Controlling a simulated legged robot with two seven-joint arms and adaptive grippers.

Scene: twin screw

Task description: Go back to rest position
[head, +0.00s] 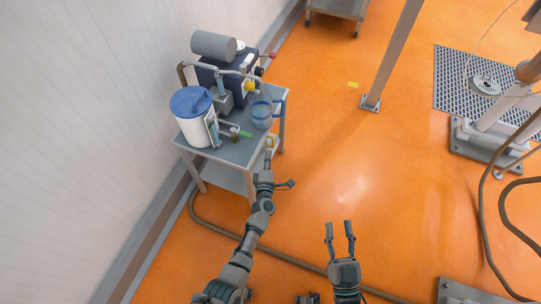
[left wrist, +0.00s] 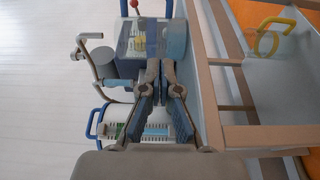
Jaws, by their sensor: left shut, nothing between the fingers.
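My left gripper (head: 268,152) is stretched out to the front edge of a small metal cart (head: 238,152) in the head view. In the left wrist view my left gripper (left wrist: 153,66) has its fingers together and empty, in front of the machine on the cart. I cannot tell whether it touches anything. My right gripper (head: 339,229) is at the lower middle of the head view, fingers spread and empty, over the orange floor.
The cart carries a white container with a blue lid (head: 190,102), a clear jug with a blue handle (head: 261,114) and a pump-like machine (head: 228,72). A post (head: 393,52) and a hose (head: 499,200) stand to the right. Open floor (head: 350,170) lies between.

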